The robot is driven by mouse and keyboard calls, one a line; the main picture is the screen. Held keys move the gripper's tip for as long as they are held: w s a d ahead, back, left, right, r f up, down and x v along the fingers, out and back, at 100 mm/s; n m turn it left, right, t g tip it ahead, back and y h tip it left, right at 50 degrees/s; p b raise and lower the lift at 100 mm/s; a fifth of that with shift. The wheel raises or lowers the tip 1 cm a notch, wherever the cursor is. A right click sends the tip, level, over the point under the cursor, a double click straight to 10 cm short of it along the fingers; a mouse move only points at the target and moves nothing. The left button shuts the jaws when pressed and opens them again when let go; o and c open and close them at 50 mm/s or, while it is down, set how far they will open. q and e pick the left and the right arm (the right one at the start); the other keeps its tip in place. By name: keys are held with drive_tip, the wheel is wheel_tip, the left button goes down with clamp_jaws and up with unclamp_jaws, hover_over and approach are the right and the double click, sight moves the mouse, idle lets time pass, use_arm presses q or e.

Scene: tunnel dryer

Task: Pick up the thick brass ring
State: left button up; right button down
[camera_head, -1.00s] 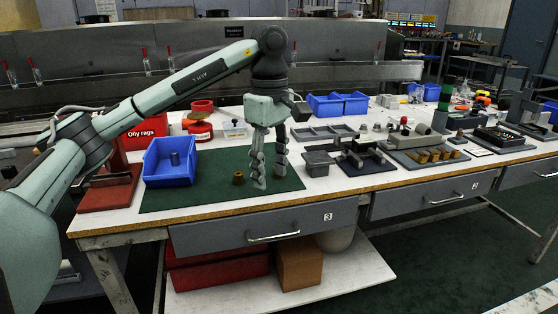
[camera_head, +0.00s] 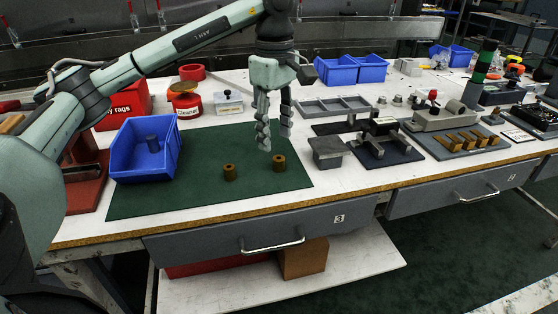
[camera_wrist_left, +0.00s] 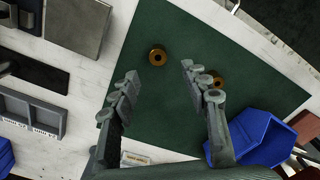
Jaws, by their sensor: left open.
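Two brass rings stand on the green mat (camera_head: 190,200). One brass ring (camera_head: 279,163) is just in front of and below my left gripper (camera_head: 276,140). The other brass ring (camera_head: 229,172) stands to its left, nearer the blue bin. In the left wrist view, the first ring (camera_wrist_left: 157,56) lies between and just beyond the fingertips of the open, empty gripper (camera_wrist_left: 160,72) and shows a small hole in a broad rim. The second ring (camera_wrist_left: 216,78) is partly hidden by a finger. I cannot tell surely which is thicker. My right gripper is not in view.
Red containers (camera_head: 186,102) stand behind. The mat's front is clear.

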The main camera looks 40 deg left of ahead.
sight(278, 158)
use_arm(q)
drive_tip(key=f, duration=0.5)
drive_tip(key=shift+d+f, duration=0.2)
drive_tip(key=shift+d, duration=0.15)
drive_tip(key=shift+c, duration=0.2)
clamp_jaws()
